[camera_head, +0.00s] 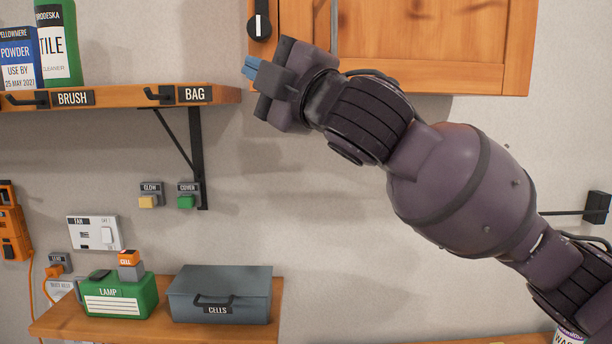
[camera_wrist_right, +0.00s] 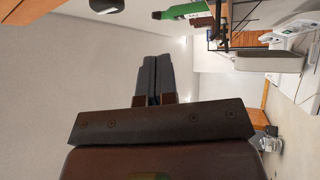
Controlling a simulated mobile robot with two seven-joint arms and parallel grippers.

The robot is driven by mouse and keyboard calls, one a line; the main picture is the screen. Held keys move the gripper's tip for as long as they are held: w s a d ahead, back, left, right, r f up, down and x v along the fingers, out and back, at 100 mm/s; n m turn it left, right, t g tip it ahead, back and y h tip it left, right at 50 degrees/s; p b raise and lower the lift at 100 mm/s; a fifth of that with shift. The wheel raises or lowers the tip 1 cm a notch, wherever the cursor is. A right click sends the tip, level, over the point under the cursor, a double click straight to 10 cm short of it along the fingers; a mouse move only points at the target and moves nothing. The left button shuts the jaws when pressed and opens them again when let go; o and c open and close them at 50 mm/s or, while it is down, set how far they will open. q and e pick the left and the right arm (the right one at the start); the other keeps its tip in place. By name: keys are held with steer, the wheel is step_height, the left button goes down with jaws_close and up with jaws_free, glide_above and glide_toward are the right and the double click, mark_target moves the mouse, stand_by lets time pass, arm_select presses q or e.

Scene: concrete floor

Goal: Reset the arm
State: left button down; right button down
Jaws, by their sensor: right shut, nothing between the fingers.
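My right arm comes in from the lower right in the head view and reaches up to the left. Its gripper (camera_head: 251,68) is raised beside the right end of the wall shelf, in front of the wall below the dark knob. In the right wrist view the two dark fingers (camera_wrist_right: 151,80) lie together, with nothing between them. My left gripper does not show in either view.
A wooden shelf (camera_head: 125,97) holds a green bottle (camera_head: 58,45) and a blue pack (camera_head: 18,58). A wooden cabinet (camera_head: 430,45) hangs behind the arm. Below, a bench (camera_head: 55,323) carries a green LAMP box (camera_head: 119,297) and a grey CELLS box (camera_head: 220,291).

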steer(key=w+d+f+m+t+h, duration=0.1)
steer(key=w+d+f+m+h, duration=0.15)
steer(key=d+f+m, duration=0.8)
steer(key=w+d+f+m+t+h, duration=0.15)
steer(key=d+f+h, duration=0.25)
steer(key=f, duration=1.3)
steer(key=w+d+f+m+t+h, duration=0.2)
steer(key=d+f+m+h, duration=0.35)
steer(key=f, duration=0.85)
steer(key=s+d+f+m+g+h, duration=0.25)
steer(key=s+d+f, duration=0.25)
steer(key=f, duration=0.4)
steer(key=s+d+f+m+g+h, duration=0.1)
steer(key=s+d+f+m, duration=0.2)
steer(key=s+d+f, duration=0.45)
steer(key=s+f+m+g+h, duration=0.1)
steer(key=s+f+m+g, duration=0.1)
steer(key=s+f, duration=1.1)
steer(key=shift+s+d+f+g, duration=0.2)
steer(key=shift+s+d+g, duration=0.3)
steer(key=shift+g, duration=0.4)
steer(key=shift+a+h, duration=0.1)
steer(key=shift+h, duration=0.15)
